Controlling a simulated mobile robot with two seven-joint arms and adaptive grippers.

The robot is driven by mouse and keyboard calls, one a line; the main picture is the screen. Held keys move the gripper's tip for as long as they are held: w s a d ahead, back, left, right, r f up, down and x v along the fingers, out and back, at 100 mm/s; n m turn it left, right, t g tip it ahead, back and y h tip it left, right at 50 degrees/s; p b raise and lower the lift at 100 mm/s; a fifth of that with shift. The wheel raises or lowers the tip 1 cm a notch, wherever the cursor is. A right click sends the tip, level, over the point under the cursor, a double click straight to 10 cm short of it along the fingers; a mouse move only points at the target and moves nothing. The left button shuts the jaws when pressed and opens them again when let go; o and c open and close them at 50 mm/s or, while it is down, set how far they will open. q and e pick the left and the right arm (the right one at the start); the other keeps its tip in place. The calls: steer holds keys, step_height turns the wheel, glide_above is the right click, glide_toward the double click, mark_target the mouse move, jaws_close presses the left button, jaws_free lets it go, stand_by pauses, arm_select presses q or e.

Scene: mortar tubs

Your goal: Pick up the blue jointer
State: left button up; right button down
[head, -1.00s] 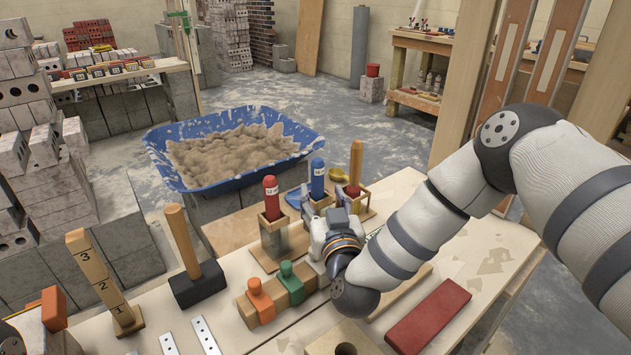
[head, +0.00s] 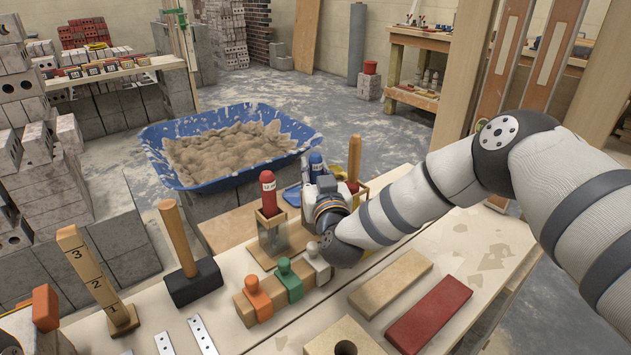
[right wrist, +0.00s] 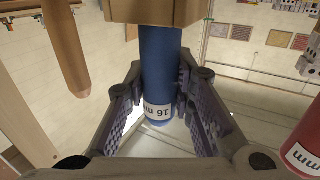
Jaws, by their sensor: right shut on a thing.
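The blue jointer (head: 316,163) stands among the upright tools at the far edge of the bench, its lower part hidden by my gripper. In the right wrist view the blue jointer (right wrist: 160,65) shows a white "16 mm" label, with a wooden piece (right wrist: 158,11) across its other end. My right gripper (right wrist: 160,90) is shut on the blue handle, one finger on each side. In the head view my right gripper (head: 322,190) is at the tool holders. I cannot tell whether the jointer is clear of its holder. My left gripper is out of view.
A red jointer (head: 268,192) stands to the left in its holder; a wooden handle (head: 354,158) stands to the right. In front are a peg block with orange (head: 257,299), green and grey pieces, a mallet (head: 193,282) and a red block (head: 430,315). A blue mortar tub (head: 225,178) stands behind.

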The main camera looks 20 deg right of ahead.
arm_select(q)
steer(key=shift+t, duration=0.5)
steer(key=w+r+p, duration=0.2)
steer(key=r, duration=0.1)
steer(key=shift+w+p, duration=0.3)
steer(key=shift+p, duration=0.1)
arm_select(e)
step_height(320, 180, up, 18)
steer(key=c, duration=2)
jaws_free()
jaws_close()
